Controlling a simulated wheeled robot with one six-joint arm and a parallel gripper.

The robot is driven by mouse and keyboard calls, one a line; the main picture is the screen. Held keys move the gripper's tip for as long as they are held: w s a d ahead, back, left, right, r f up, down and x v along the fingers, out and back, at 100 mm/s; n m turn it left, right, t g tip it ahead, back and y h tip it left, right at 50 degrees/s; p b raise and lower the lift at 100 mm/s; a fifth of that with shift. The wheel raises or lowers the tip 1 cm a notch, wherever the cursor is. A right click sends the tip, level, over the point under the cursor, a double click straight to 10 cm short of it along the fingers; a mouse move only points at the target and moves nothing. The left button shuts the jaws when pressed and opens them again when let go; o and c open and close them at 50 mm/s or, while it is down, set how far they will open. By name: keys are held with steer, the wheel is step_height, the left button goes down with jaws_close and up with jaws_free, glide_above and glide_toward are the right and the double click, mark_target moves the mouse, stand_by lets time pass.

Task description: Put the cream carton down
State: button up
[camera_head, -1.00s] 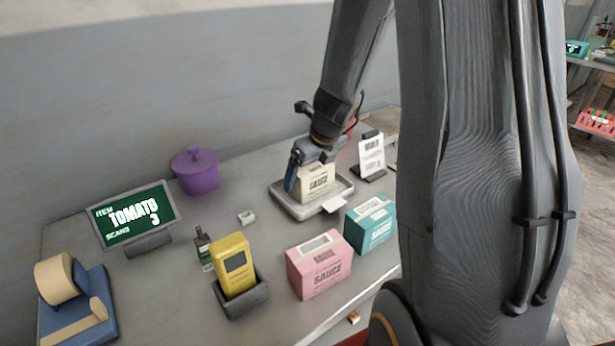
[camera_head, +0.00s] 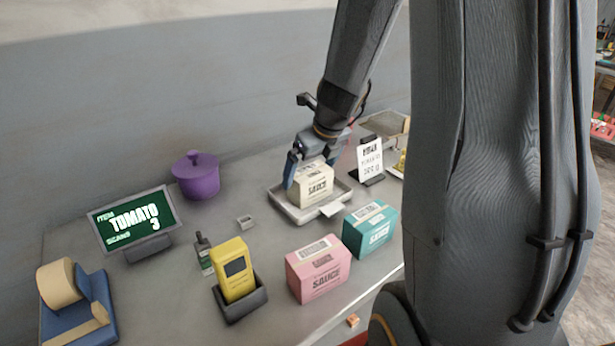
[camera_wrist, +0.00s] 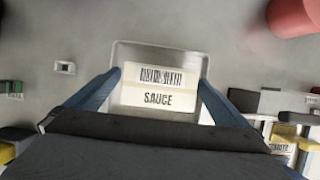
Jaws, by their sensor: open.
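The cream carton (camera_head: 315,186), marked SAUCE, stands upright on the grey tray (camera_head: 279,207) at the back middle of the table. In the wrist view its top face (camera_wrist: 160,87) shows a barcode, and the tray's rim (camera_wrist: 160,47) shows around it. My gripper (camera_head: 311,172) is open, with a finger on each side of the carton. In the wrist view the fingers (camera_wrist: 158,92) stand beside the carton's two ends; small gaps seem to show.
A pink carton (camera_head: 318,272) and a teal carton (camera_head: 371,230) stand in front of the tray. A yellow scanner (camera_head: 234,270) sits in a dark holder. A purple pot (camera_head: 196,176), a screen reading TOMATO 3 (camera_head: 134,222) and a sign (camera_head: 370,160) stand around.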

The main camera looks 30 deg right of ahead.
steer(key=v, duration=0.7)
steer(key=shift+s+r, duration=0.1)
steer(key=shift+r, duration=0.05)
steer(key=shift+s+r, duration=0.1)
steer(key=shift+r, duration=0.1)
steer(key=shift+s+a+r, duration=0.1)
steer(key=s+a+f+n+g, duration=0.1)
steer(key=s+a+f+n, duration=0.1)
steer(key=n, duration=0.8)
steer(key=s+a+f+n+g, duration=0.1)
steer(key=s+a+n, duration=0.4)
steer(key=n, duration=0.5)
steer(key=s+a+f+n, duration=0.3)
steer(key=s+n, duration=0.3)
steer(key=n, duration=0.5)
steer(key=shift+a+f+g+h, duration=0.35)
steer(key=shift+a+g+h, duration=0.05)
steer(key=shift+a, duration=0.1)
steer(key=n, duration=0.1)
steer(key=s+n, duration=0.1)
steer(key=shift+a+f+n, duration=0.2)
steer(key=shift+n, duration=0.1)
steer(key=shift+w, duration=0.1)
steer(key=shift+r, duration=0.15)
